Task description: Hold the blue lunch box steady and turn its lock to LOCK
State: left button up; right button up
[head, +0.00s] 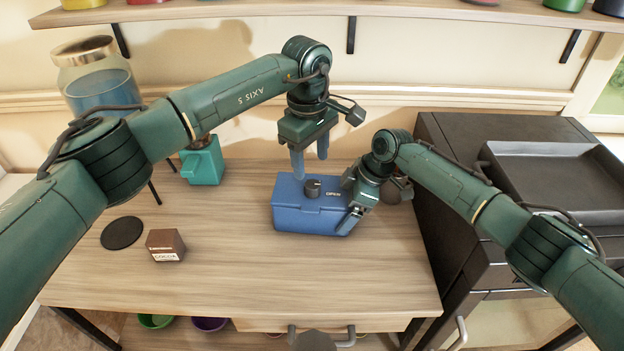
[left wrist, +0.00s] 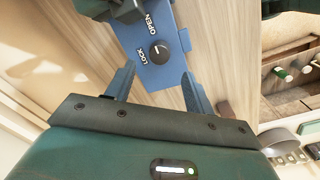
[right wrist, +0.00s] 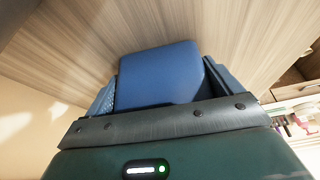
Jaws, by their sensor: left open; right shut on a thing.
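The blue lunch box (head: 290,215) sits on the wooden table. Its dark round lock knob (head: 312,188) is on the lid, and the knob also shows in the left wrist view (left wrist: 159,52) between the words OPEN and LOCK. The knob's white mark seems to point toward the OPEN side. My left gripper (head: 310,165) is open and empty above the lid, fingers pointing down, apart from the knob. My right gripper (head: 350,202) is shut on the right end of the lunch box, which fills the space between its fingers in the right wrist view (right wrist: 158,75).
A brown cocoa box (head: 165,245) and a black round coaster (head: 122,233) are on the table's left. A teal container (head: 203,162) stands behind them. A dark cabinet with a tray (head: 555,175) is at the right. The table front is clear.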

aim_at(312, 184)
pick_arm(q)
notch_tip(312, 184, down, 6)
jog(key=shift+w+d+f, duration=0.1)
jog(key=shift+f, duration=0.15)
jog(key=c, duration=1)
